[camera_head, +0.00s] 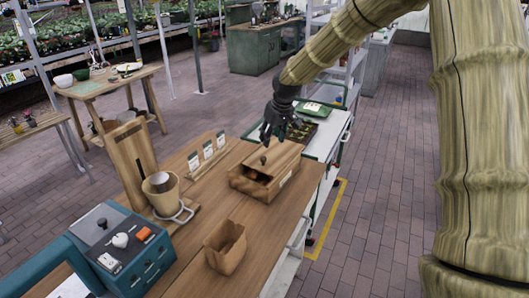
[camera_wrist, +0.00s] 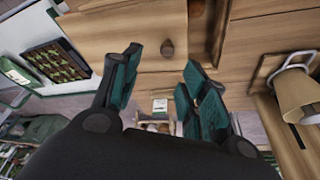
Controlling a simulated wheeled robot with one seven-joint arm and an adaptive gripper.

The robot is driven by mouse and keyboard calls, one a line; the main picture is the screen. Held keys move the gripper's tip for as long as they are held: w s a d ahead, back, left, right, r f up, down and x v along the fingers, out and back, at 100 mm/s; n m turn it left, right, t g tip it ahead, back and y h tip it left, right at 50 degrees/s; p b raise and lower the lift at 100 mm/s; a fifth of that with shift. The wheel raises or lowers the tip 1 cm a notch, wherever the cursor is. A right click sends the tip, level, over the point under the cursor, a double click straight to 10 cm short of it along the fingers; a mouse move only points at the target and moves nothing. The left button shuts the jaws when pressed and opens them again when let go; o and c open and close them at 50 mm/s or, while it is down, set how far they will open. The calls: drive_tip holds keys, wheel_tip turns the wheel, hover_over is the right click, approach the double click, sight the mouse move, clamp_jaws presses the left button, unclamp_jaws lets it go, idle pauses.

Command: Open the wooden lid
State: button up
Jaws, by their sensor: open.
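A wooden box (camera_head: 262,190) stands on the wooden bench top. Its wooden lid (camera_head: 282,155) carries a small dark round knob (camera_head: 263,159). A dark gap shows at the box's left front part beside the lid, with something reddish-brown inside that I cannot make out. In the wrist view the lid (camera_wrist: 110,30) fills the upper middle, and the knob (camera_wrist: 167,47) sits near its edge by the dark gap. My gripper (camera_head: 277,137) is just above the box. In the wrist view my gripper (camera_wrist: 161,66) is open and empty, its fingers apart with the knob ahead between them.
Left of the box are a small card rack (camera_head: 207,153), a cone-shaped cup on a stand (camera_head: 161,192) and an upright wooden board (camera_head: 131,158). A paper bag (camera_head: 225,246) and a teal machine (camera_head: 124,246) stand nearer. A seedling tray (camera_head: 300,131) lies behind.

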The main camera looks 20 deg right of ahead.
sight(264, 157)
drive_tip(key=shift+n+t, duration=0.4)
drive_tip(key=shift+s+a+f+p+x, duration=0.15)
drive_tip(key=shift+p+x, duration=0.45)
drive_tip(key=shift+x, duration=1.15)
drive_tip(key=shift+s+a+p+x, duration=0.25)
drive_tip(key=shift+p+x, duration=0.4)
drive_tip(key=shift+x, duration=1.1)
drive_tip(key=shift+s+a+f+p+x, duration=0.2)
drive_tip(key=shift+p+x, duration=0.4)
drive_tip(key=shift+x, duration=1.15)
drive_tip(key=shift+r, duration=0.2)
clamp_jaws()
